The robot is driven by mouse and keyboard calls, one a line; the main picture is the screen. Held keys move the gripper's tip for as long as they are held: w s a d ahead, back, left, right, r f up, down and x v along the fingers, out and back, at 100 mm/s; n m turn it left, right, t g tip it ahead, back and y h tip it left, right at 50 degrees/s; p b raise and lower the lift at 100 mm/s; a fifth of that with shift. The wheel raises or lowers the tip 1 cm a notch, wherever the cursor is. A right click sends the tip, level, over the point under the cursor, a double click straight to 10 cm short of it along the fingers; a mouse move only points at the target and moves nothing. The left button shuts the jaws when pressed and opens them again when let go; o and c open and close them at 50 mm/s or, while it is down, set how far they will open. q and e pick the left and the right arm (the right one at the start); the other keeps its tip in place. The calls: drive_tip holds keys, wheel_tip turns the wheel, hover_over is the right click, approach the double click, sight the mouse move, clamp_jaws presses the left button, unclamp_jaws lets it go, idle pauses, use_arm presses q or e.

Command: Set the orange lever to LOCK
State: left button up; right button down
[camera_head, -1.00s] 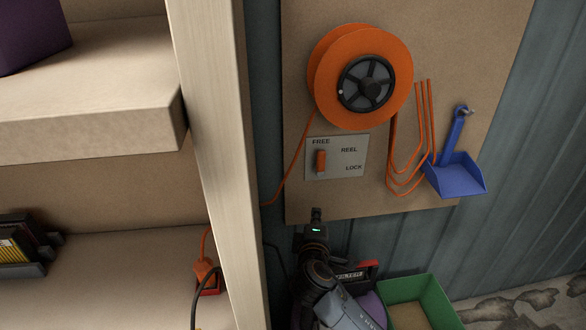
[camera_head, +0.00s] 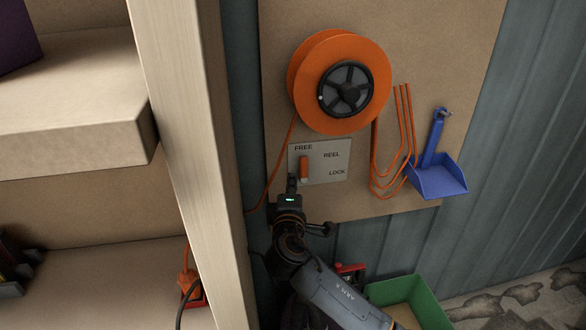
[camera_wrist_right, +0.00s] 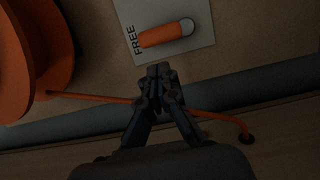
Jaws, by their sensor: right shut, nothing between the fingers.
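The orange lever (camera_head: 304,166) is on a grey plate (camera_head: 338,160) marked FREE, REEL and LOCK, below the orange reel. It stands upright, with its upper end near FREE at the plate's top left; LOCK is at the lower right. In the right wrist view the lever (camera_wrist_right: 166,34) lies beside the word FREE, ahead of the fingers. My right gripper (camera_head: 291,184) is just below the lever, at the plate's lower left corner. In the wrist view the right gripper (camera_wrist_right: 158,72) has its fingertips together and nothing between them; a gap to the lever shows there. My left gripper is not in view.
The orange reel (camera_head: 340,84) hangs above the plate, its cable running down the left. Looped orange cable (camera_head: 394,150) and a blue dustpan (camera_head: 438,178) hang to the right. A wooden post (camera_head: 190,150) stands close left. A green bin (camera_head: 425,296) is below.

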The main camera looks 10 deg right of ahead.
sight(303, 168)
drive_tip(key=shift+p+x, duration=0.3)
drive_tip(key=shift+x, duration=2.45)
